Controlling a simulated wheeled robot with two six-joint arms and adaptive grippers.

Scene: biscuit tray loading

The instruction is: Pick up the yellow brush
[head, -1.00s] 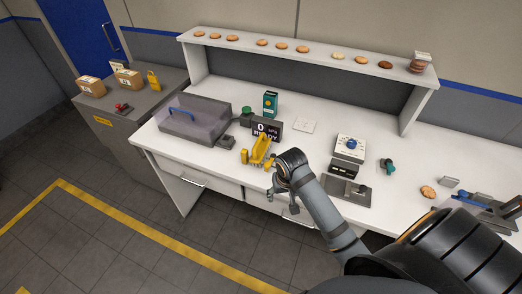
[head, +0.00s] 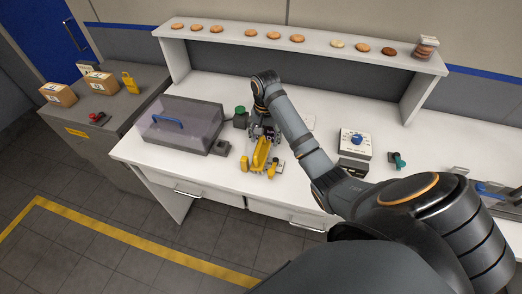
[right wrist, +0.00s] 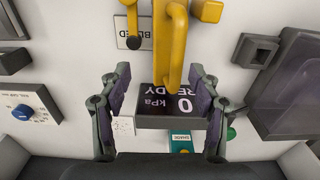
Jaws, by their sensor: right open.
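No thing in view is clearly a brush. A long yellow handle-like part (head: 261,153) stands on the white counter in front of a dark display; in the right wrist view the yellow part (right wrist: 171,45) comes down from the top edge to between my fingertips, not visibly gripped. A smaller yellow item (head: 130,83) stands on the grey cabinet at left; its kind is unclear. My right gripper (head: 264,132) is open above the display, at the back end of the yellow part. Its two fingers (right wrist: 160,75) flank the yellow part and display in the right wrist view. My left gripper is not in view.
The display (right wrist: 178,103) reads 0 kPa READY. A clear-lidded box (head: 182,123) stands left of it, a white dial unit (head: 356,143) right. Several biscuits line the raised shelf (head: 225,42).

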